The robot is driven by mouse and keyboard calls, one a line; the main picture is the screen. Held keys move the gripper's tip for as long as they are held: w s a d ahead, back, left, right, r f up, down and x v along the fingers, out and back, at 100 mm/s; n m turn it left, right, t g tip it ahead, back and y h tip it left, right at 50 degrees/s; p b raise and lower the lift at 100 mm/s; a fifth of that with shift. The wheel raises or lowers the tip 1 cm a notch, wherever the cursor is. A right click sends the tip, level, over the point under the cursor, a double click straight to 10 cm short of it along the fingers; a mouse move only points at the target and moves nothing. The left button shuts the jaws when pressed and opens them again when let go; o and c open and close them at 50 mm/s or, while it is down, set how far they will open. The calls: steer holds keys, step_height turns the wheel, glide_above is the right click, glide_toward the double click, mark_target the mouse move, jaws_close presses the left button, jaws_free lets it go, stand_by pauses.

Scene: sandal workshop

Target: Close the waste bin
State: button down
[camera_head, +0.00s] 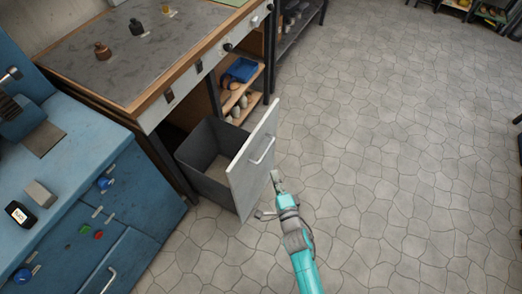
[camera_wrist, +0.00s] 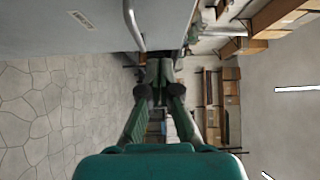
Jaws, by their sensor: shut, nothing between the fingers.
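The waste bin (camera_head: 206,183) is a dark grey open box, pulled out from under the workbench and looking empty. Its pale front panel (camera_head: 245,178) stands upright and faces right, with a metal bar handle (camera_head: 263,151). In the wrist view the front panel (camera_wrist: 60,35) fills the top left, with a small label (camera_wrist: 82,19) and the handle (camera_wrist: 132,22) near its edge. My gripper (camera_head: 275,177) is just right of the panel, on its outer side, below the handle. Its fingers (camera_wrist: 160,92) are together and empty. I cannot tell whether they touch the panel.
The workbench (camera_head: 108,55) stands above the bin, with shelves (camera_head: 243,90) holding a blue tray behind it. A blue cabinet (camera_head: 120,215) is to the left of the bin. The stone floor (camera_head: 390,150) to the right is clear.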

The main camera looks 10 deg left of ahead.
glide_toward(255, 144)
steer(key=w+d, duration=0.1)
steer(key=w, duration=0.4)
steer(key=shift+w+a, duration=0.2)
steer(key=shift+a, duration=0.65)
steer(key=shift+w+a, duration=0.2)
steer(key=shift+a, duration=0.65)
steer(key=shift+a, duration=0.15)
